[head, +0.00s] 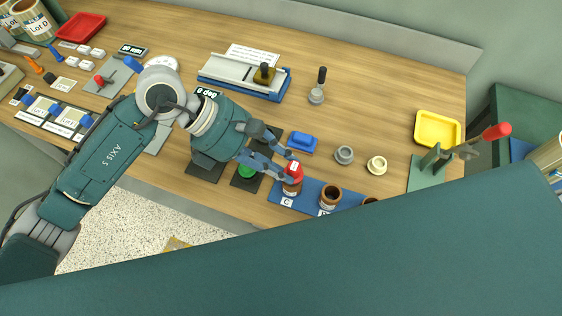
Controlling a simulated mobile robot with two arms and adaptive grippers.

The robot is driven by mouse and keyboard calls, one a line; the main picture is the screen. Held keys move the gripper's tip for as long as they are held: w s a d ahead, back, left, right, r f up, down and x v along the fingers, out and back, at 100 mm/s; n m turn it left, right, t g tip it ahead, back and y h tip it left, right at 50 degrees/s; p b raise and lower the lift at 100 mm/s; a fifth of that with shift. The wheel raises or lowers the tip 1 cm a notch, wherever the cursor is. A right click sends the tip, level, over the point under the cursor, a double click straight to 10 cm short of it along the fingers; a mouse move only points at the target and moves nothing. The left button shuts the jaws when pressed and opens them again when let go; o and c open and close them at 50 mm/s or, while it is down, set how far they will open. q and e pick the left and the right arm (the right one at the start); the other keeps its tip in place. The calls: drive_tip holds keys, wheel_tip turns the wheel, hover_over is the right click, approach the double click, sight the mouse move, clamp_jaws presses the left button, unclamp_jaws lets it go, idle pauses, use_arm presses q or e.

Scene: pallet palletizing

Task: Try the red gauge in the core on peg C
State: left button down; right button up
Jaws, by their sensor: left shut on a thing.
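The red gauge (294,169) is in my left gripper (285,168), which is shut on it. The gauge is over the brown core (291,188) on peg C, at the left end of the blue peg board (309,203). Its lower end is at the core's top; I cannot tell how far it is inside. The label C (287,202) is in front of that core. A second brown core (330,196) stands to its right, and a third is mostly hidden by a large dark green surface. My right gripper is not in view.
A blue block (302,142), a grey ring (344,155) and a cream ring (377,165) lie behind the peg board. A yellow tray (437,129) and a red-handled clamp (480,138) are at the right. A green button (247,171) is left of the gripper.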

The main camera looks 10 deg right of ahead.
use_arm(q)
drive_tip(key=shift+r, duration=0.15)
wheel_tip(320, 180, up, 6)
drive_tip(key=shift+f+p, duration=0.1)
drive_tip(key=shift+p, duration=0.95)
